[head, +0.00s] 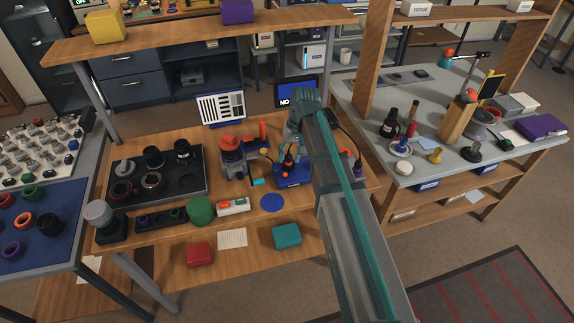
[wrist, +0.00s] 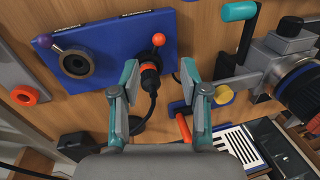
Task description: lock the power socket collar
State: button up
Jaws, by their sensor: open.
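The blue power panel (wrist: 112,50) lies below my gripper in the wrist view; in the head view the blue unit (head: 293,175) sits on the wooden bench. A black plug with an orange ring (wrist: 149,72) sits at the right socket, its cable running down. The socket collar's lever has an orange-red ball (wrist: 158,39), pointing up in the wrist view. The left socket (wrist: 76,63) is an empty dark ring with a purple-ball lever (wrist: 42,41). My gripper (wrist: 160,78) is open, its teal fingers either side of the plug, apparently not touching it. Contact depth is unclear.
A lens device with a teal handle (wrist: 240,12) and yellow knob (wrist: 223,94) stands close right of my gripper. A striped white panel (head: 221,108) stands behind. The bench front holds a blue disc (head: 272,202).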

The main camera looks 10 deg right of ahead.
jog(key=r, duration=0.2)
jog(key=d+r, duration=0.1)
jog(key=r, duration=0.1)
jog(key=shift+r, duration=0.3)
